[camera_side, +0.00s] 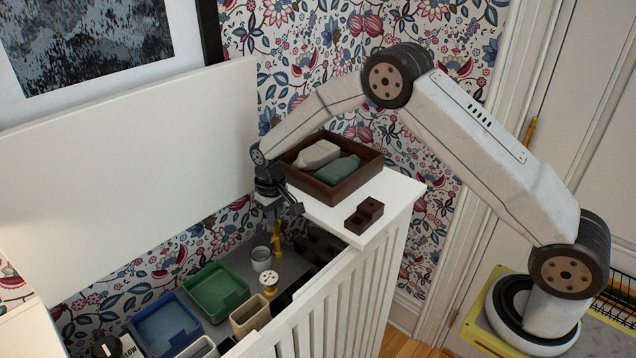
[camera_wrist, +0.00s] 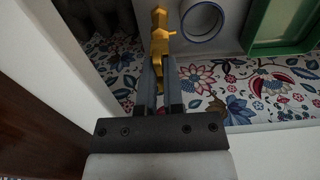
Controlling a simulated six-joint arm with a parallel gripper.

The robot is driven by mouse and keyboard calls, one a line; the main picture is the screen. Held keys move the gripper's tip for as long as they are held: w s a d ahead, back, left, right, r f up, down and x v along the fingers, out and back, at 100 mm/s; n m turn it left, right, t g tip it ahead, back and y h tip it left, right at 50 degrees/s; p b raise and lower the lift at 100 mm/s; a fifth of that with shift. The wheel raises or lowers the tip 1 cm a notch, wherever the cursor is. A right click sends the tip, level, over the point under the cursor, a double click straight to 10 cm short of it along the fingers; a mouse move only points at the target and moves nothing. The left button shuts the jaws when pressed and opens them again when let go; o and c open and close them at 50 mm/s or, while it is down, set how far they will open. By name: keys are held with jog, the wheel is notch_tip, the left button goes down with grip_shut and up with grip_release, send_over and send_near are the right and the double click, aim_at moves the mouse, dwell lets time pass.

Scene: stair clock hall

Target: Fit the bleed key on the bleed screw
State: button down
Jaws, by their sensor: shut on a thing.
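My gripper (camera_side: 276,212) points down inside the open white cabinet, and its jaws are shut on a brass piece (camera_side: 277,240), which looks like the bleed key. In the wrist view the two fingers of my gripper (camera_wrist: 160,85) hold the brass key (camera_wrist: 159,45) between them, and its stepped head shows beyond the fingertips. I cannot make out the bleed screw for certain in either view. Dark rounded pipework or radiator parts (camera_side: 320,246) lie just right of the key. I cannot tell whether the key touches anything.
A white-topped brass knob (camera_side: 268,281), a green tray (camera_side: 217,296), a blue tray (camera_side: 166,327) and a beige bin (camera_side: 250,315) are nearby.

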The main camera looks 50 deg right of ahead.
jog(key=shift+f, duration=0.7)
jog(key=c, duration=0.7)
grip_release()
jog(key=shift+r, duration=0.15)
jog(key=shift+r, duration=3.8)
